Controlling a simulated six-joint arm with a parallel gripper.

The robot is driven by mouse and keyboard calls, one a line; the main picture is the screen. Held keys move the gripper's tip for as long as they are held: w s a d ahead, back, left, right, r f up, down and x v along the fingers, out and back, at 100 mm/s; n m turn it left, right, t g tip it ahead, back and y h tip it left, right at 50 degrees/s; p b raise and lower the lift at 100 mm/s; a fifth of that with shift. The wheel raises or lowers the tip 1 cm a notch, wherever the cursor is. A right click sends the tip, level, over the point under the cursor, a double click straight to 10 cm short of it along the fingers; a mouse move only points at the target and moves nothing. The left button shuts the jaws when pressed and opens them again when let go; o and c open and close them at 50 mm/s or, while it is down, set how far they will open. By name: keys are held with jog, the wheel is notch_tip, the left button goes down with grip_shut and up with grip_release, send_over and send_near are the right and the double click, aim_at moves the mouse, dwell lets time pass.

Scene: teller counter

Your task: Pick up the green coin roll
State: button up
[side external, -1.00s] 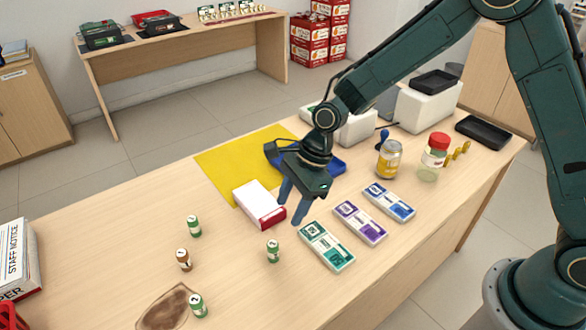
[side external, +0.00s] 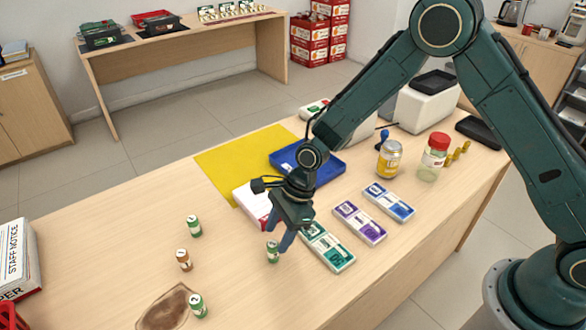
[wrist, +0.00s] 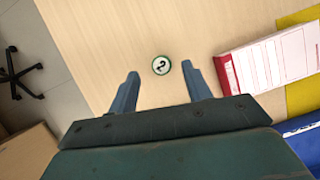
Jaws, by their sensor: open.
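Several small coin rolls stand upright on the counter. One green roll (side external: 273,251) is just beside my gripper (side external: 281,241), close to its fingers. In the wrist view this green roll (wrist: 161,65) shows its round top with a "2", beyond the fingertips and nearer the right finger. My gripper (wrist: 160,82) is open and empty in the wrist view. A second green roll (side external: 194,226) and a third green roll (side external: 198,305) stand further left. A brown roll (side external: 184,260) stands between them.
A white and red box (side external: 251,204) lies behind my gripper, partly hidden. Green (side external: 327,248), purple (side external: 359,222) and blue (side external: 389,201) flat packs lie to the right. A blue tray (side external: 333,171) and yellow mat (side external: 228,166) are behind. A brown stain (side external: 165,310) marks the front left.

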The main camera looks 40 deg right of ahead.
aim_at(274, 243)
jog(key=shift+a+f, duration=0.2)
jog(key=shift+f, duration=0.25)
jog(key=shift+x, duration=2.6)
jog(key=shift+w+d, duration=0.1)
jog(key=shift+c, duration=0.4)
grip_shut()
